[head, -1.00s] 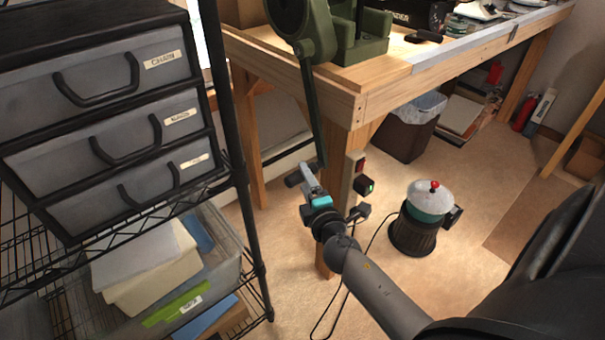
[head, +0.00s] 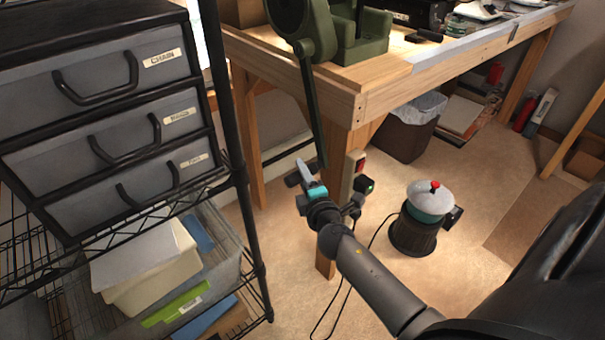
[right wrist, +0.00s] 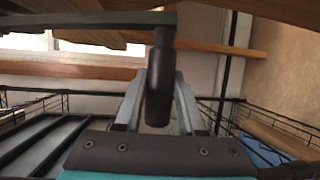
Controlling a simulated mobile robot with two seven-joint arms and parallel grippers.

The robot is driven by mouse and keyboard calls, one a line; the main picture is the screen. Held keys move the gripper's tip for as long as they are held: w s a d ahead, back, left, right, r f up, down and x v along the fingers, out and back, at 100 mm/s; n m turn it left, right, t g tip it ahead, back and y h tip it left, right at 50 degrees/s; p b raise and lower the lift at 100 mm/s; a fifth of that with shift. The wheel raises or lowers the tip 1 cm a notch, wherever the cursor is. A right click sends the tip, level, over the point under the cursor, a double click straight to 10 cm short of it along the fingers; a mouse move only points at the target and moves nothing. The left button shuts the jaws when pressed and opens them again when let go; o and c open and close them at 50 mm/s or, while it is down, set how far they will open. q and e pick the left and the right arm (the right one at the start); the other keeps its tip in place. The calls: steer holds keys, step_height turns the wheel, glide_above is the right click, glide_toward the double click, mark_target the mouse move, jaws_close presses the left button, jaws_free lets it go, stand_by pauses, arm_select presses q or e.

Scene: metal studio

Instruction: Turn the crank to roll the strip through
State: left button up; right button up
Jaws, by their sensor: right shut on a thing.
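The green rolling mill (head: 360,38) stands on the corner of the wooden bench. Its long crank arm (head: 311,110) hangs down past the bench edge, almost straight down and leaning slightly. The dark crank handle (head: 292,180) sticks out at its lower end. My right gripper (head: 306,176) is shut on this handle. In the right wrist view the handle (right wrist: 159,85) lies between the two grey fingers (right wrist: 159,105), with the crank arm (right wrist: 85,19) across the top. I cannot make out the strip or the rollers' gap. My left gripper is not in view.
A wire shelf with grey drawers (head: 110,110) stands close on the left. The wooden bench leg (head: 326,262) and a switch box (head: 364,185) are just beside my right gripper.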

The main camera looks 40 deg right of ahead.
jaws_close()
stand_by(0.8)
